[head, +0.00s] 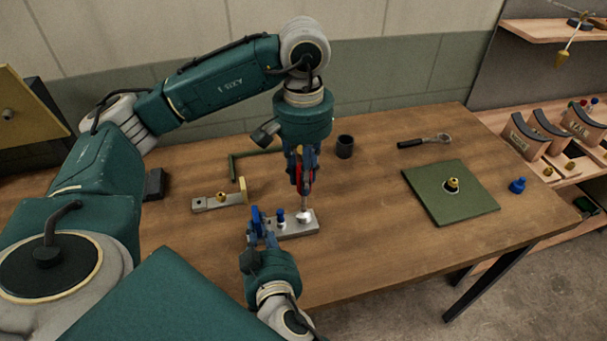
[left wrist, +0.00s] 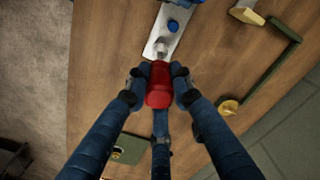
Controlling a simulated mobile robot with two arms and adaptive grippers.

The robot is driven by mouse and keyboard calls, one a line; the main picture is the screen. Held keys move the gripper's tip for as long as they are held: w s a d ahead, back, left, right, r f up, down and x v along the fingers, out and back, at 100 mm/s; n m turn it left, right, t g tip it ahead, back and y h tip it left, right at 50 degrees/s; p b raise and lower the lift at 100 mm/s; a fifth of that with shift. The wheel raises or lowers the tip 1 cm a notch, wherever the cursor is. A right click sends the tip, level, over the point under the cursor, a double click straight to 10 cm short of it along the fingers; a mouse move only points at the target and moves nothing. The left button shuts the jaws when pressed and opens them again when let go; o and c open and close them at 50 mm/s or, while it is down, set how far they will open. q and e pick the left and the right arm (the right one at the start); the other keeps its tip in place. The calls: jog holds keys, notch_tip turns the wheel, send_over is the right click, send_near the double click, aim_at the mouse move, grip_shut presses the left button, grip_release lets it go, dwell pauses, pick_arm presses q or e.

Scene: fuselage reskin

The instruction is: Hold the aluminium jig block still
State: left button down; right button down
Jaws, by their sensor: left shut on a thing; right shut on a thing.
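The aluminium jig block (head: 308,228) is a flat silver bar lying on the wooden table. A small blue-topped piece (head: 281,216) stands on it, and a bright spot shows near its right end. My right gripper (head: 262,229) is shut at the block's left end. In the left wrist view the block (left wrist: 158,46) lies ahead of the fingers, with the blue piece (left wrist: 173,25) on it. My left gripper (head: 302,187) points down over the block's right end, shut on a red tool (left wrist: 159,85). The tool's silver tip is at the block; I cannot tell whether they touch.
A bracket with a brass-coloured plate (head: 221,199) and a green angled bar (head: 250,154) lie left and behind. A black cup (head: 345,147), a ratchet (head: 424,141), a green panel (head: 470,205) and a blue knob (head: 517,185) are to the right.

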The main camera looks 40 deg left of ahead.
pick_arm(q)
jog(key=shift+r, duration=0.15)
jog(key=shift+r, duration=0.8)
jog(key=n, duration=0.5)
jog(key=shift+n, duration=0.3)
jog(key=n, duration=0.6)
jog(key=shift+n, duration=0.3)
jog(key=n, duration=0.6)
jog(key=shift+n, duration=0.4)
jog(key=n, duration=0.5)
